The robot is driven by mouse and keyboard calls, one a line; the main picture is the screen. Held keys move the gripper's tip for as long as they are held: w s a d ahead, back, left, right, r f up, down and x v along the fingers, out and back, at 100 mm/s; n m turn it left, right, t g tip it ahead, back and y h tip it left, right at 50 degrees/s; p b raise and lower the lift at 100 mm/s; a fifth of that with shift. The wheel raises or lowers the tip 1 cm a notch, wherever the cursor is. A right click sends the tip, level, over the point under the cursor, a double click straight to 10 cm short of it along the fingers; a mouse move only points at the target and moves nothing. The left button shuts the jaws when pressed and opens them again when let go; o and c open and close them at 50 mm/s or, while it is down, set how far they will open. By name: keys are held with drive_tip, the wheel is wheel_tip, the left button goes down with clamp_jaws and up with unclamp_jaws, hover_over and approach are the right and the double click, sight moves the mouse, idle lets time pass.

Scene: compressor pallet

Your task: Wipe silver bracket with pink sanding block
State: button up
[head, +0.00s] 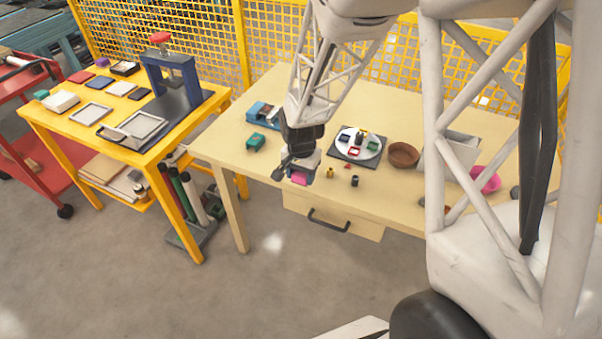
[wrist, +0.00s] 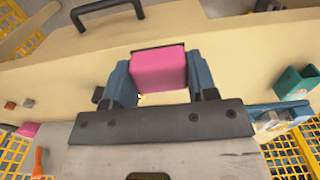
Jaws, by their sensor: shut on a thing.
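The pink sanding block (head: 299,179) is held at the end of my arm, over the front edge of the tan workbench. My gripper (wrist: 160,75) is shut on it, with one blue finger on each side of the pink block (wrist: 159,68) in the wrist view. No silver bracket shows clearly. A blue fixture (head: 262,113) with a pale grey part stands on the bench behind and left of my gripper. It also shows at the right of the wrist view (wrist: 272,120). I cannot tell whether the grey part is the bracket.
A green block (head: 255,142) lies left of my gripper. To its right are a small brass part (head: 330,172), a black part (head: 354,181), a round white plate (head: 374,149) with small parts, a brown bowl (head: 403,154) and a pink bowl (head: 486,180). A drawer handle (head: 328,222) projects below.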

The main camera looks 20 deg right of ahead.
drive_tip(key=o, duration=0.3)
drive_tip(key=shift+c, duration=0.7)
drive_tip(key=w+r, duration=0.2)
drive_tip(key=w, duration=1)
drive_tip(key=w+r, duration=0.3)
drive_tip(key=w, duration=0.9)
drive_tip(key=w+a+r, duration=0.1)
drive_tip(key=w+r, duration=0.2)
drive_tip(key=w, duration=0.9)
